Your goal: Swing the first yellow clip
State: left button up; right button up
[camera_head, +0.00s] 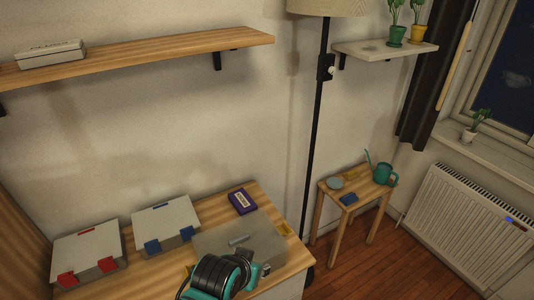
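A grey case (212,244) with a lighter handle-like bar (239,240) lies on the wooden table. A small yellow piece (189,269), possibly a clip, shows at its left end. Another yellow piece (284,228) shows at its right end. My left gripper (267,270), at the end of a black and teal arm, is over the front of the case. The arm hides much of the case's front edge and any clips there. I cannot tell whether the fingers are open or touching anything. My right gripper is out of view.
A case with red clips (88,250) and one with blue clips (166,219) stand to the left. A purple box (242,201) lies behind the grey case. A floor lamp pole (318,130) stands just right of the table. A wooden shelf (150,55) hangs above.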

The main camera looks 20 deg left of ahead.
aim_at(186, 273)
jog(key=k+j, duration=0.5)
jog(key=k+j+u, duration=0.1)
jog(key=k+j, duration=0.4)
jog(key=j, duration=0.15)
jog(key=k+j, duration=0.5)
jog(key=j+u, duration=0.05)
jog(key=j, duration=0.05)
